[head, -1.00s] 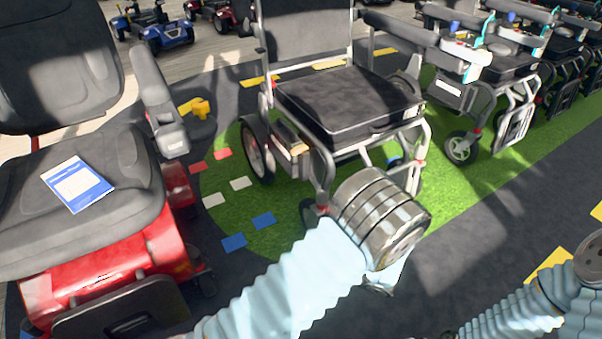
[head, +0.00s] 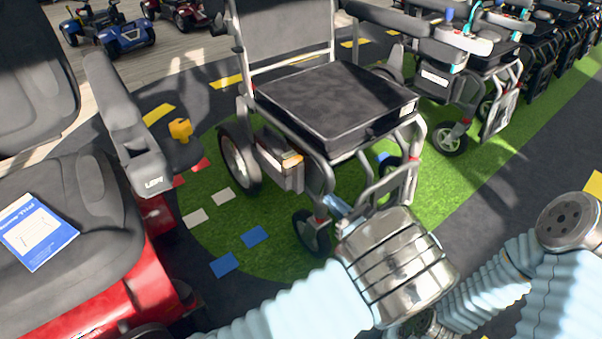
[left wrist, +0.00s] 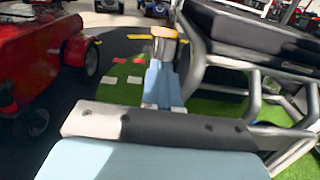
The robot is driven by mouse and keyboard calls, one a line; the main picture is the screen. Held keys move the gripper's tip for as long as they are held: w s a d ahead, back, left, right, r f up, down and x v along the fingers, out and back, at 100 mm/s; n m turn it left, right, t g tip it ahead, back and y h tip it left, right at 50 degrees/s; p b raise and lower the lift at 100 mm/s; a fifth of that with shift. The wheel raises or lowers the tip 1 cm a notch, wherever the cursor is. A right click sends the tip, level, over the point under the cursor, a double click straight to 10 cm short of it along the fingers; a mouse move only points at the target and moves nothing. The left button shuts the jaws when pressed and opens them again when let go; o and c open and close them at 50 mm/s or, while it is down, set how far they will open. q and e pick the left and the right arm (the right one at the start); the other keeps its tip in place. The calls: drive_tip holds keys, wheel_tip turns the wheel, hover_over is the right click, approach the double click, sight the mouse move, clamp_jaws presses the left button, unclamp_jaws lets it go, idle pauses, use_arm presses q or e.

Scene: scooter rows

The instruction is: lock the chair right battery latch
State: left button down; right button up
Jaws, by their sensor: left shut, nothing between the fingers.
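The black-cushioned wheelchair (head: 335,100) stands in the middle of the head view. Its grey battery box (head: 280,168) hangs on the frame at picture left, with an orange-yellow latch piece (head: 292,160) on top. In the left wrist view the box (left wrist: 164,50) shows upper middle with its tan top (left wrist: 163,32); whether the latch is locked cannot be told. My left gripper (head: 335,203) is shut and empty, below and right of the box in the head view. In the left wrist view its light-blue fingers (left wrist: 160,72) point toward the box and overlap its lower part; contact is unclear. My right gripper is out of view.
A red scooter (head: 90,290) with a grey seat and blue booklet (head: 38,230) stands close at left. More powered chairs (head: 450,80) line up at right. The chair's front wheel (head: 312,232) is near my left gripper. Green turf (head: 255,215) lies open around the chair.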

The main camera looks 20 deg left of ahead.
sight(292, 165)
use_arm(q)
drive_tip(key=b+x, duration=0.2)
drive_tip(key=x, duration=1.2)
drive_tip(key=shift+d, duration=0.1)
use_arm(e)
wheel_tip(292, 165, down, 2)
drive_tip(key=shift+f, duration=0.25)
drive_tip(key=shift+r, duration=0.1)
